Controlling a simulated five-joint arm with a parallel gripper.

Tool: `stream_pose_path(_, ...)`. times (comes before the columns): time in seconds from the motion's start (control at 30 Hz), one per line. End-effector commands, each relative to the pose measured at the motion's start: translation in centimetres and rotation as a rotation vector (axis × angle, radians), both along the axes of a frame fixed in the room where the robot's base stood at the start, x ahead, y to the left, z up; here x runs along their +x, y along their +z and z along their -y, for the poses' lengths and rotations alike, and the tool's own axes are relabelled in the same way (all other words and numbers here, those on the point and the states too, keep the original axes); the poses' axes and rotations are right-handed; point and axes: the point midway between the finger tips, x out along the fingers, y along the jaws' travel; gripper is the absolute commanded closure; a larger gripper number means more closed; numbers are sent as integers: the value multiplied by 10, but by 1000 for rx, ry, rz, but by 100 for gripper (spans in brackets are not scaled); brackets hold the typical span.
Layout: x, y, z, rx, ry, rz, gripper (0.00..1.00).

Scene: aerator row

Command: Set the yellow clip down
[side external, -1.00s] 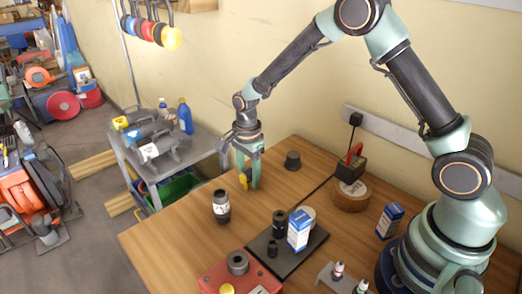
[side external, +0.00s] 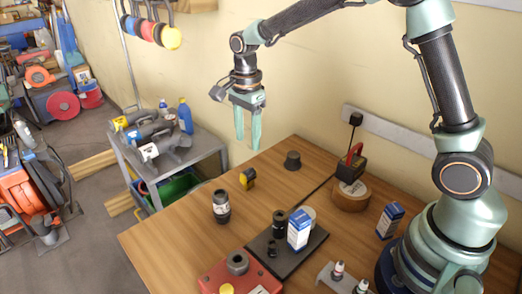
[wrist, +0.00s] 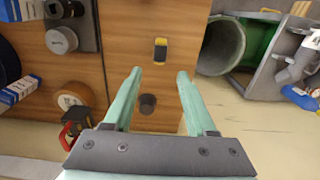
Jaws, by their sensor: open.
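The yellow clip (side external: 247,179), yellow and black, stands on the wooden table toward its far left part. It also shows in the wrist view (wrist: 160,49), beyond my fingertips. My gripper (side external: 247,145) is raised above the table and apart from the clip. Its two pale green fingers are spread with nothing between them, as the wrist view shows too (wrist: 159,72).
A black jar (side external: 221,207) stands in front of the clip, and a dark cup (side external: 292,160) to its right. A black mat (side external: 262,249) holds a blue-white box (side external: 299,230). A tape roll (side external: 350,197) stands right. Bare table (side external: 170,240) lies at front left.

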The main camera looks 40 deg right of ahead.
Motion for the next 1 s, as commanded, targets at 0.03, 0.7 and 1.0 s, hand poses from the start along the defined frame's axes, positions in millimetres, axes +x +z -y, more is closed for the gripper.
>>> stream_pose_path(0.03,-2,6,1,1,20,10,44)
stream_pose_path(0.7,-109,106,41,-157,1003,303,44)
stream_pose_path(1.0,-153,109,52,-329,1406,377,44)
